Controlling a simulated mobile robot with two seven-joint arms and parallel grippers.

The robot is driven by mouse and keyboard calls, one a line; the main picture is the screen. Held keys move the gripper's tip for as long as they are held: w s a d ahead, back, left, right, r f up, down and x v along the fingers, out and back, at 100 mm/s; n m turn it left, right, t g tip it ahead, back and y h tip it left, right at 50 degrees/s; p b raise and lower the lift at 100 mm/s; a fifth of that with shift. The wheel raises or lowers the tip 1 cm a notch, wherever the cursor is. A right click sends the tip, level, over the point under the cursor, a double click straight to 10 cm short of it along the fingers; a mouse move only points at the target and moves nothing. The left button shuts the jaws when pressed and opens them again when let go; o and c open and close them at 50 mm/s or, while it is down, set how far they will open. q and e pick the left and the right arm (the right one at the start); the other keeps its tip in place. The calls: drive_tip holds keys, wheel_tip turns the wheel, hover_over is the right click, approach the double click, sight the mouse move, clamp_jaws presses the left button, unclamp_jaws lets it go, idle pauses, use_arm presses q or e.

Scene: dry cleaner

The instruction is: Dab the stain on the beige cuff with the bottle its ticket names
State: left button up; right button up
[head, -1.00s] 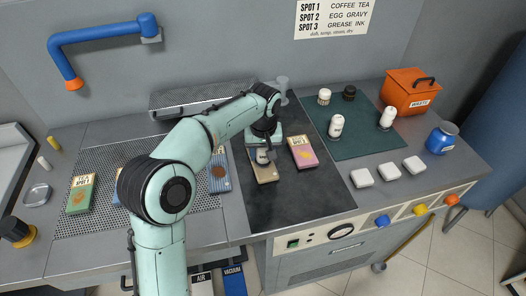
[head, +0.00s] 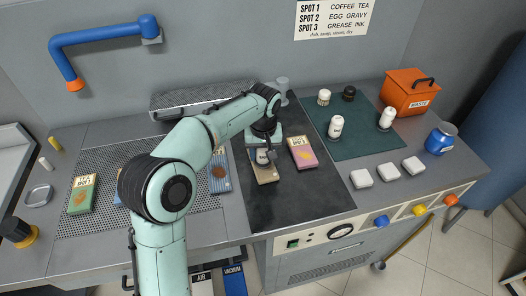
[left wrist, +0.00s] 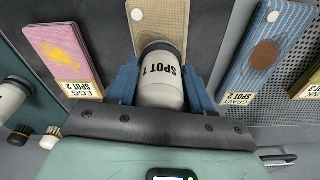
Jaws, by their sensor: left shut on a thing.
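My left gripper (head: 262,156) is shut on a white bottle marked SPOT 1 (left wrist: 162,78), whose dark-grey band shows in the left wrist view. It holds the bottle over the beige cuff (head: 267,175), which lies on the dark board. The cuff also shows behind the bottle in the left wrist view (left wrist: 174,18), with a pale round button. My right gripper is not in view.
A pink cuff (head: 302,153) lies right of the beige one, a blue striped cuff (head: 219,175) left. Other bottles (head: 336,126) stand on the green mat (head: 358,141). White pads (head: 388,171), a blue jar (head: 441,138) and an orange waste box (head: 408,92) are at the right.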

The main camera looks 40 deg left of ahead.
use_arm(q)
drive_tip(key=shift+w+r+p, duration=0.1)
drive_tip(key=shift+r+p, duration=2.2)
drive_tip(key=shift+r, duration=1.1)
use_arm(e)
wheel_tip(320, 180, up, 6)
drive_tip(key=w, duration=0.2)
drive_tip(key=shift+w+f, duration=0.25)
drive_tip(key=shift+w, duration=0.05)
use_arm(q)
drive_tip(key=shift+f, duration=0.1)
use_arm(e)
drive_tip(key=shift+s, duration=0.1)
